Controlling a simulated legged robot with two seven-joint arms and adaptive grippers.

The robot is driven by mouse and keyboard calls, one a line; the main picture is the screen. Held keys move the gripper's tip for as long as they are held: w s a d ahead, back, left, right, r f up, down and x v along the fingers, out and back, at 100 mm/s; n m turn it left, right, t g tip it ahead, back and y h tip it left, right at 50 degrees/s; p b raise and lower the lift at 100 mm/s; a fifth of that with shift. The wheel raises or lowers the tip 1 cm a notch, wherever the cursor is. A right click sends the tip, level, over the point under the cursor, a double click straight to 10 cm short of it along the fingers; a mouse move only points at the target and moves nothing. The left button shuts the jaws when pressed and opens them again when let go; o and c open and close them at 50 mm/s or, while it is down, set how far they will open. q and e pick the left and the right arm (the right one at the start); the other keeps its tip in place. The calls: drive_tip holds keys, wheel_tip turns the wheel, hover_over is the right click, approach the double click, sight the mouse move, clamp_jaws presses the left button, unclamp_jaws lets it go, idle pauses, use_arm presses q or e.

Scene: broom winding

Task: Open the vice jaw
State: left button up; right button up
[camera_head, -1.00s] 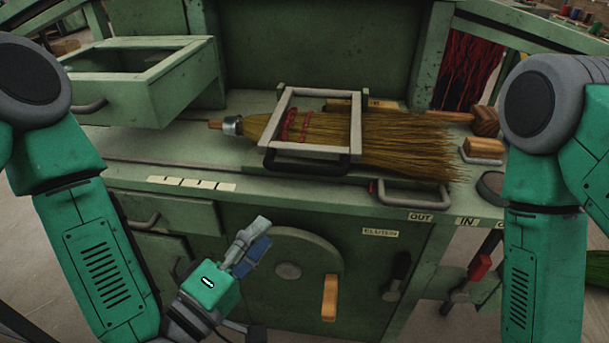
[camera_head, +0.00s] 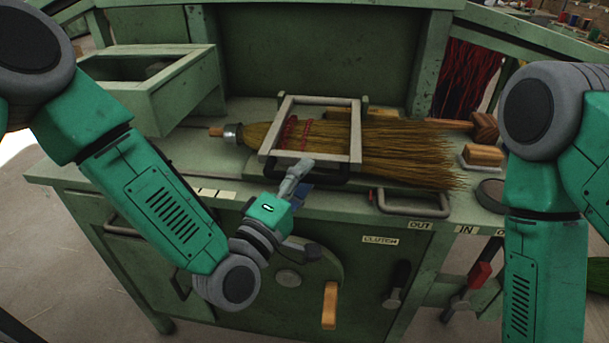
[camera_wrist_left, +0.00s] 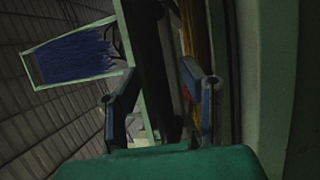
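The vice jaw is a pale metal frame (camera_head: 352,130) lying over a straw broom (camera_head: 400,150) on the green bench. Its black handle (camera_head: 325,178) runs along the front side. My left gripper (camera_head: 296,178) is at the left part of this handle in the head view, overlapping it there. In the left wrist view my left gripper (camera_wrist_left: 162,88) has its two fingers spread apart, with a dark bar (camera_wrist_left: 152,60), probably the handle, running between them. I cannot tell whether they touch it. My right gripper is out of view; only the right arm shows.
A green open drawer (camera_head: 150,98) stands at the back left. A metal loop handle (camera_head: 410,204) is on the bench edge right of the jaw. Wooden blocks (camera_head: 484,155) lie at the right.

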use_arm(q)
drive_tip(key=shift+w, duration=0.1)
clamp_jaws()
